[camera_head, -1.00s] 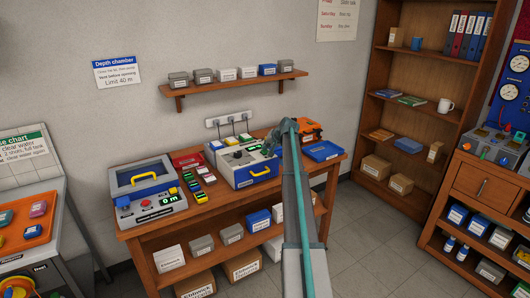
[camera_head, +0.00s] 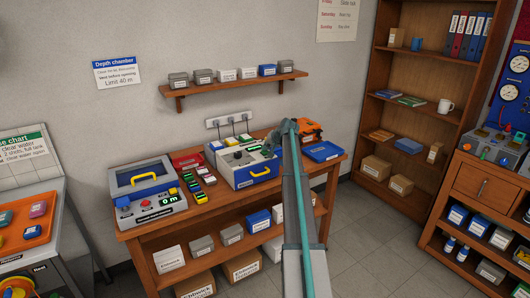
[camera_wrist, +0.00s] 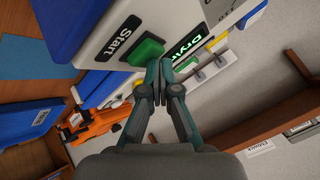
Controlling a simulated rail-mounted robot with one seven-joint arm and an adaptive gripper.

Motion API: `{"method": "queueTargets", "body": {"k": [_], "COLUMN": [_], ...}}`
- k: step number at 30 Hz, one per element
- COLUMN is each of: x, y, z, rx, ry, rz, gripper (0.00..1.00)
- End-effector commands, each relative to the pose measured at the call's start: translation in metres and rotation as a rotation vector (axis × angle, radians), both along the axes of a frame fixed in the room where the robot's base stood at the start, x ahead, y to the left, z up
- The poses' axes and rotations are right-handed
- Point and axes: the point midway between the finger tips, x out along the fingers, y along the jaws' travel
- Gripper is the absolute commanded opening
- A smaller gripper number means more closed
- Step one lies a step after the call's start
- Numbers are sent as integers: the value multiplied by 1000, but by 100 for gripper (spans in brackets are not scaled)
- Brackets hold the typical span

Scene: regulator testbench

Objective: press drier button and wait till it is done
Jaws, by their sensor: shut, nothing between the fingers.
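The drier (camera_head: 240,178) is a white and blue box with a yellow handle, on the wooden bench in the head view. Its white panel (camera_wrist: 100,45) fills the upper left of the wrist view. A green button (camera_wrist: 143,52) marked "Start" sits on it, beside a dark display (camera_wrist: 187,42) with green letters reading "Drying", partly hidden by my fingers. My gripper (camera_wrist: 160,68) is shut and empty, its fingertips right at the button's edge. I cannot tell whether they touch it. In the head view my gripper (camera_head: 271,145) is over the right part of the drier's top.
An orange case (camera_head: 309,131) and a blue tray (camera_head: 322,151) lie right of the drier. Small coloured units (camera_head: 198,182) and the depth chamber (camera_head: 147,198) stand to the left. A wall shelf (camera_head: 236,82) with boxes hangs above. Plugs and cables are behind the drier.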

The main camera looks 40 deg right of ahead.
Motion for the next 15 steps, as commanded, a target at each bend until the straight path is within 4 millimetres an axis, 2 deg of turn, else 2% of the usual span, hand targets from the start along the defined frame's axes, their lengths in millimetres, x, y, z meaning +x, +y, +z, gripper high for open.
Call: {"method": "queueTargets", "body": {"k": [7,15], "x": [0,0], "y": [0,0], "z": [12,14], "rx": [0,0], "ry": [1,1], "rz": [1,1], "gripper": [0,0]}}
